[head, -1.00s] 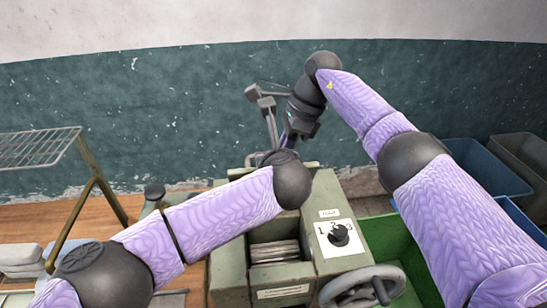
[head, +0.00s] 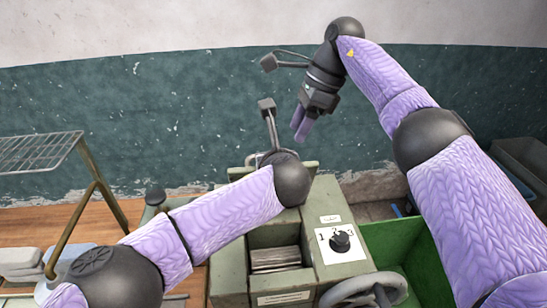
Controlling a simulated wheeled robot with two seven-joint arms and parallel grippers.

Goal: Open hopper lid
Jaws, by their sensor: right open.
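The olive-green machine (head: 230,258) stands in the lower middle of the head view. Its front compartment is open at the top and holds a stack of thin flat pieces (head: 274,258). I cannot make out a hopper lid for certain; my left arm covers the machine's back part. My right gripper (head: 302,130) hangs in the air above and behind the machine, purple fingers pointing down, open and empty, touching nothing.
A black knob (head: 341,241) on a plate numbered 1 to 3 and a grey handwheel (head: 362,290) are on the machine's right side. A green bin (head: 411,262) stands at the right. A wire rack (head: 38,150) stands at the left. A green and white wall closes the back.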

